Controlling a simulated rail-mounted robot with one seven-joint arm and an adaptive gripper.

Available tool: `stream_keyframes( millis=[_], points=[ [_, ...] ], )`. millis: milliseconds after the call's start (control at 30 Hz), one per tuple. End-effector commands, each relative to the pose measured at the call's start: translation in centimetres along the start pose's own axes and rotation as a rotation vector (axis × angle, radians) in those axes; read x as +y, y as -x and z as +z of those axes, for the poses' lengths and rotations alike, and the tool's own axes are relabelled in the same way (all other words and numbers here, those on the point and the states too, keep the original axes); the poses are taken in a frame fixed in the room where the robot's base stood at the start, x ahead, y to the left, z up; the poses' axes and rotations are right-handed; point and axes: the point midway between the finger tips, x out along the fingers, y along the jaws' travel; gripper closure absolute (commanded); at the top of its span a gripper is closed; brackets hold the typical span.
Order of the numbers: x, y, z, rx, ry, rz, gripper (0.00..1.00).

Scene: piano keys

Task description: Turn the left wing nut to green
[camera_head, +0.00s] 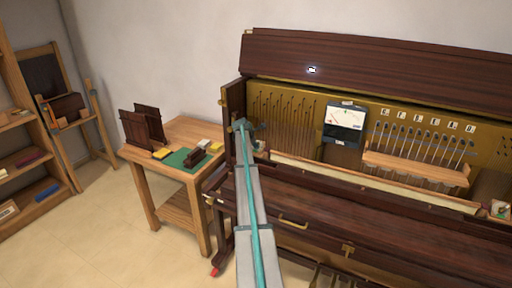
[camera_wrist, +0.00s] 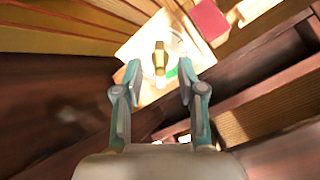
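The left wing nut (camera_wrist: 160,58) is a small brass piece in the wrist view, on a pale square plate (camera_wrist: 134,48) with a round dial. Its wing runs roughly up and down in the picture. A green patch (camera_wrist: 171,73) shows on the dial, to the lower right of the nut. My gripper (camera_wrist: 160,74) is open, with one teal finger to each side and the nut just beyond the fingertips, between them. No contact shows. In the head view my arm largely hides this spot at the piano's left end.
A right-hand plate with a green mark (camera_head: 500,208) sits at the piano's right end. A dark wooden edge (camera_wrist: 240,75) and a red block (camera_wrist: 208,20) lie close to my gripper. A meter (camera_head: 344,118) stands mid-piano. A side table (camera_head: 199,130) stands left.

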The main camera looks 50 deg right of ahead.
Motion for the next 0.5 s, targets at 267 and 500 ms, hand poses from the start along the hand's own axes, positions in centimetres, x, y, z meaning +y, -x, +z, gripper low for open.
stream_keyframes(
  millis=[267,500],
  points=[
    [0.0,-0.8,0.0,0.000,0.000,0.000,0.60],
    [0.0,-1.5,0.0,0.000,0.000,0.000,0.60]
  ],
)
